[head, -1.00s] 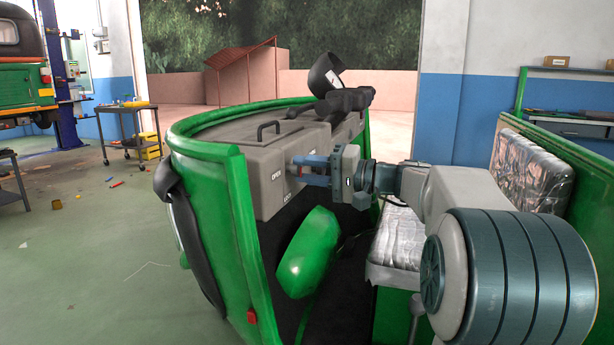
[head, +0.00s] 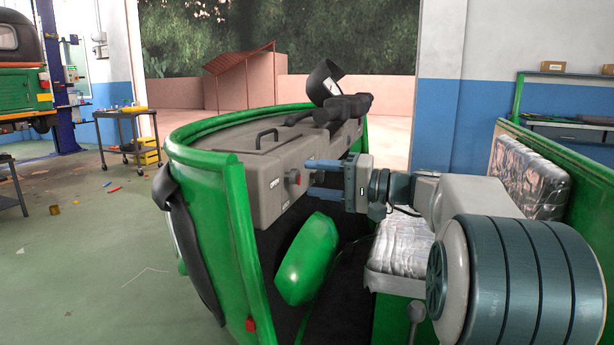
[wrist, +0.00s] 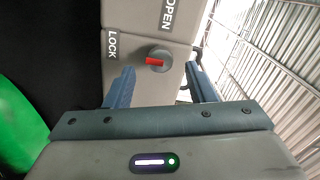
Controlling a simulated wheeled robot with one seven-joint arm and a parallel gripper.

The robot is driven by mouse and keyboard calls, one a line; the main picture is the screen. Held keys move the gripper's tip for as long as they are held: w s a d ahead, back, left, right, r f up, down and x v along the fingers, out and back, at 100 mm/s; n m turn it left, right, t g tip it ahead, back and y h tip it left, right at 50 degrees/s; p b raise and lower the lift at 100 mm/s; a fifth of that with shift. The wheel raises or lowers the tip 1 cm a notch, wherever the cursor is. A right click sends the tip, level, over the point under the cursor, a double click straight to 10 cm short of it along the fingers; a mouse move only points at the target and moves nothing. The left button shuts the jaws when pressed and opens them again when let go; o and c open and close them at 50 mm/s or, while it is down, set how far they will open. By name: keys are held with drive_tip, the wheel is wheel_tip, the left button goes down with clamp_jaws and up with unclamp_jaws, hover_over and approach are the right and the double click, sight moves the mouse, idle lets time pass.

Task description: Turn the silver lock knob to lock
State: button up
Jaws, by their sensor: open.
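The silver lock knob (wrist: 160,58) is a round disc with a red bar across it, on the grey dashboard panel. In the wrist view the red bar lies nearly level, with the LOCK label (wrist: 112,44) to its left and the OPEN label (wrist: 168,14) above. In the head view the knob (head: 295,177) shows as a small red and grey lump on the panel face. My gripper (head: 310,177) is open and empty, its fingers pointing at the panel just right of the knob. In the wrist view the knob sits between the two fingertips (wrist: 160,69), apart from both.
The green rickshaw body (head: 240,225) curves around the panel at left. A black handle (head: 267,138) and the dark handlebar (head: 342,108) are on top of the dashboard. A green rounded part (head: 308,258) lies below my gripper. A silver-covered seat (head: 400,245) is at right.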

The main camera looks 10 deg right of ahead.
drive_tip(key=p+v, duration=0.2)
drive_tip(key=v, duration=0.9)
drive_tip(key=shift+a, duration=0.15)
drive_tip(key=s+a+r+g+h+p, duration=0.1)
drive_tip(key=s+a+g+h+p, duration=0.7)
drive_tip(key=a+p, duration=0.65)
drive_tip(key=s+d+r+n+h+p, duration=0.1)
drive_tip(key=s+r+h+p, duration=0.1)
drive_tip(key=s+p, duration=0.4)
drive_tip(key=s+r+n+h+p, duration=0.2)
drive_tip(key=s+h+p, duration=0.3)
drive_tip(key=p, duration=0.6)
drive_tip(key=shift+s+d+r+t, duration=0.4)
drive_tip(key=shift+s+r, duration=0.4)
drive_tip(key=shift+s, duration=0.2)
